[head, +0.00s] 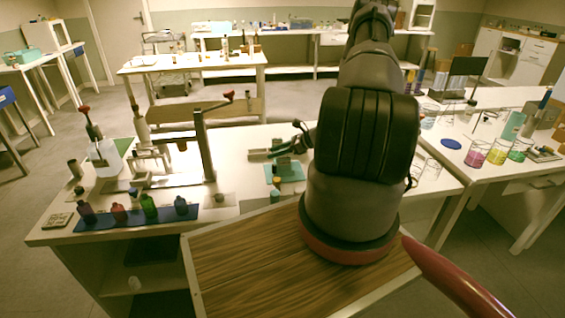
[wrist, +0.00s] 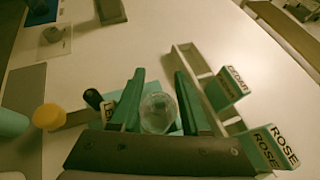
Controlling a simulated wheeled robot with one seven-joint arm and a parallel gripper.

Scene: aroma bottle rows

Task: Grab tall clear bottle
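In the wrist view, the dark palm of my gripper (wrist: 160,80) spans the bottom, and its two teal fingers stand apart. A clear round glass bottle (wrist: 157,112), seen from above, shows between the fingers over a teal patch. A small gap seems to show on its right side; contact on the left cannot be told. How tall the bottle is cannot be judged from this angle. In the head view my gripper is mostly behind my arm, and I cannot make out the clear bottle there.
Labelled boxes reading CEDAR (wrist: 230,85) and ROSE (wrist: 268,150) stand close on the right. A yellow-capped bottle (wrist: 47,117) is on the left. In the head view, several coloured bottles stand on a blue strip (head: 160,214), and a metal stand (head: 205,145) rises left of my arm.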

